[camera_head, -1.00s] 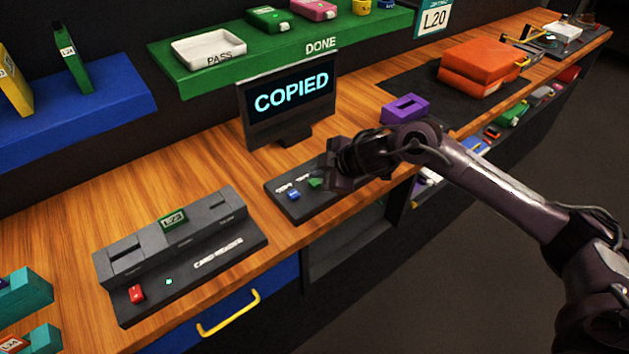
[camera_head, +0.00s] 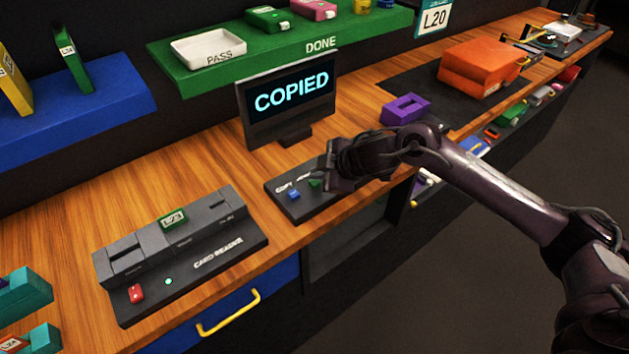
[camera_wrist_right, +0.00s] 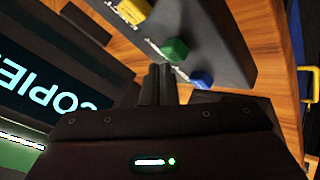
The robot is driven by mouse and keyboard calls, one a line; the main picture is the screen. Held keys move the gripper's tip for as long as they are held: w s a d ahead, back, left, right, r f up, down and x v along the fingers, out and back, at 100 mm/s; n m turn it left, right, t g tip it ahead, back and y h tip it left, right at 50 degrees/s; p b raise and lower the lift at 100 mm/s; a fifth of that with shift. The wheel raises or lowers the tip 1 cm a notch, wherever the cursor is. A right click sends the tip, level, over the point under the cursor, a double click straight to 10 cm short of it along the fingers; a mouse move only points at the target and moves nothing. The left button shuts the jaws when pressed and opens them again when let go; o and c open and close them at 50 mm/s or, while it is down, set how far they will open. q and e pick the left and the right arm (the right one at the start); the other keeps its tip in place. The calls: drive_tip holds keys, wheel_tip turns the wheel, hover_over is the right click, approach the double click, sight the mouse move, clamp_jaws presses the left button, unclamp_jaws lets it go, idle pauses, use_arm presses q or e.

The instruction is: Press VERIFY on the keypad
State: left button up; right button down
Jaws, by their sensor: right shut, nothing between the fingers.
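The keypad (camera_head: 296,208) is a dark slab on the bench in front of the monitor. A blue button (camera_head: 293,195) sits beside a label reading COPY; a green button (camera_head: 315,184) is partly hidden by my right gripper (camera_head: 322,176). The second label is partly covered, so I cannot read VERIFY fully. In the right wrist view the row shows a yellow button (camera_wrist_right: 135,11), the green button (camera_wrist_right: 176,50) and the blue button (camera_wrist_right: 202,80). My right gripper (camera_wrist_right: 160,68) is shut and empty, its tips close to the green button; contact is unclear. My left gripper is out of view.
The monitor (camera_head: 288,127) behind the keypad reads COPIED. A card reader (camera_head: 190,255) with a red switch lies to the left. A purple block (camera_head: 405,109) and an orange case (camera_head: 480,68) lie to the right. Bare wood lies between reader and monitor.

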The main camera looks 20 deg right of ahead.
sight(318, 183)
drive_tip(key=shift+f, duration=0.7)
idle(0.9)
drive_tip(key=shift+r+p, duration=0.75)
drive_tip(key=shift+r, duration=0.25)
wheel_tip(318, 183, up, 5)
drive_tip(key=p, duration=0.5)
idle(0.5)
